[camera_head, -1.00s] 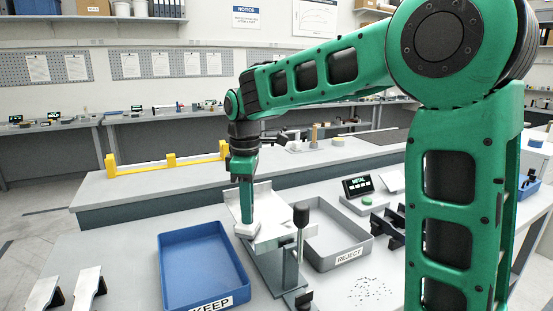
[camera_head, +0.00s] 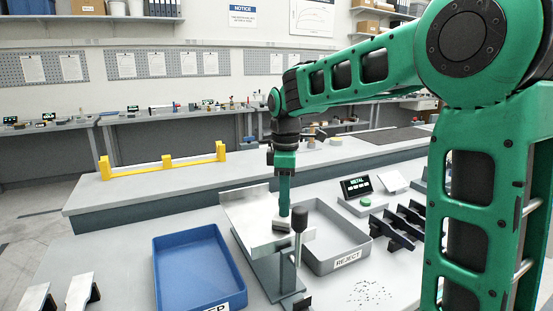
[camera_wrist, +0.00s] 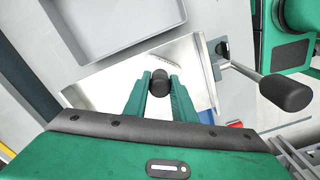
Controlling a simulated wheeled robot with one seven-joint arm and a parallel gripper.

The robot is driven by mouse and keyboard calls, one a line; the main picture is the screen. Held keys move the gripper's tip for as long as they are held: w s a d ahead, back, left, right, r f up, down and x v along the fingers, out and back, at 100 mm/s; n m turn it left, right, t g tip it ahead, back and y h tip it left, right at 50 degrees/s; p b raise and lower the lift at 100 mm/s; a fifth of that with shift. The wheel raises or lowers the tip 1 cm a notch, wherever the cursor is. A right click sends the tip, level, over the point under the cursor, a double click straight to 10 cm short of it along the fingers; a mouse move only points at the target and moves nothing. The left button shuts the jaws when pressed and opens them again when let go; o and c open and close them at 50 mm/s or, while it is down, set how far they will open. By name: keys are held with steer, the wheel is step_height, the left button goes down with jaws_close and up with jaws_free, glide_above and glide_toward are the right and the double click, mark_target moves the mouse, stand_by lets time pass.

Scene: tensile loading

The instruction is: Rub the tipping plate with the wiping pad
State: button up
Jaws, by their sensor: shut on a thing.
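The tipping plate (camera_head: 247,214) is a shiny metal tray with a raised back edge, standing on a grey stand between two bins. It also fills the middle of the wrist view (camera_wrist: 105,88). My gripper (camera_head: 284,213) points down over the right part of the plate, shut on the wiping pad (camera_head: 281,224). The pad is a pale block, low at the plate's surface; whether it touches is hard to tell. In the wrist view, my gripper (camera_wrist: 160,80) has a dark round grip between its fingers, and the pad is mostly hidden beneath.
A black-knobbed lever (camera_head: 300,220) rises close to the right of the pad. The blue KEEP bin (camera_head: 157,275) is left, the grey REJECT bin (camera_head: 350,250) right. A METAL display (camera_head: 356,187) and black brackets (camera_head: 398,226) stand farther right.

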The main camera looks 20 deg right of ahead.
steer(key=shift+d, duration=0.8)
steer(key=shift+w+d+r, duration=0.1)
steer(key=shift+d+r, duration=0.05)
steer(key=shift+d, duration=0.05)
step_height(320, 180, up, 8)
steer(key=shift+a, duration=0.1)
